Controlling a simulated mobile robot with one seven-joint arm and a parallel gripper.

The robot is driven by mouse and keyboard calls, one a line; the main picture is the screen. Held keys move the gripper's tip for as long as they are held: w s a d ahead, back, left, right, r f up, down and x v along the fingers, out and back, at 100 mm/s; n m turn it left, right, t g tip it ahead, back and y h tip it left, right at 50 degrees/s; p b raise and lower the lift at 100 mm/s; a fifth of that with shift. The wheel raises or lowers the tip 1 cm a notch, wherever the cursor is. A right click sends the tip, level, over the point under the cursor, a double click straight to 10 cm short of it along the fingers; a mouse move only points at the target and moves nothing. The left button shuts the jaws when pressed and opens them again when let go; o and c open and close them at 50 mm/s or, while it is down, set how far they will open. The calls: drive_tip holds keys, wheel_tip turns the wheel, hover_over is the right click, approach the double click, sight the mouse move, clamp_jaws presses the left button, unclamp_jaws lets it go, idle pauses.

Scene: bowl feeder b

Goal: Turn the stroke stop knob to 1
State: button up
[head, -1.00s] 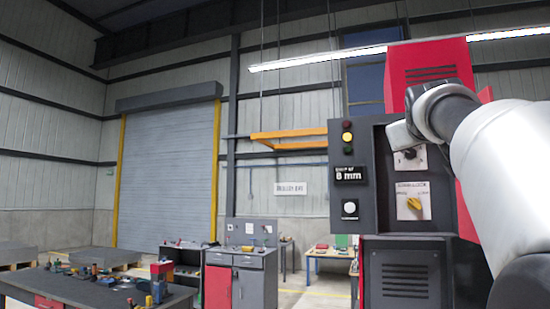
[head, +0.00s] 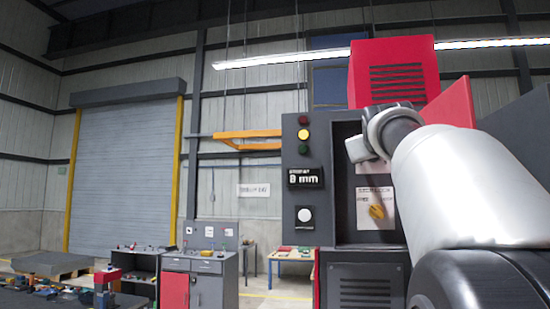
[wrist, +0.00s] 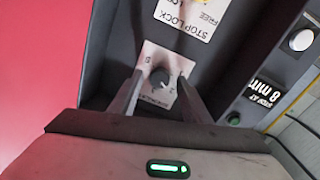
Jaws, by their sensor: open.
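In the wrist view a small dark knob (wrist: 160,78) with a light mark sits on a pale scale plate (wrist: 147,62); the plate's figures are too small to read surely. My gripper (wrist: 160,84) is open, with one finger on each side of this knob; I cannot tell whether they touch it. In the head view my gripper (head: 364,147) covers the upper part of the panel recess and hides this knob. A display (head: 305,178) reads 8 mm; it also shows in the wrist view (wrist: 263,95).
Below the gripper is the stop lock plate (head: 364,200) with a yellow knob (head: 377,211). A white button (head: 305,214) and a lamp column (head: 303,135) are on the panel's left strip. The recess has dark raised walls. A workbench (head: 200,275) stands far left.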

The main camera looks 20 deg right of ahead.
drive_tip(key=c, duration=1)
drive_tip(key=shift+c, duration=0.2)
drive_tip(key=shift+a+n, duration=0.1)
drive_tip(key=shift+n, duration=0.3)
drive_tip(key=n+p, duration=0.1)
drive_tip(key=n, duration=1)
drive_tip(key=shift+t, duration=0.3)
drive_tip(key=shift+n+p, duration=0.3)
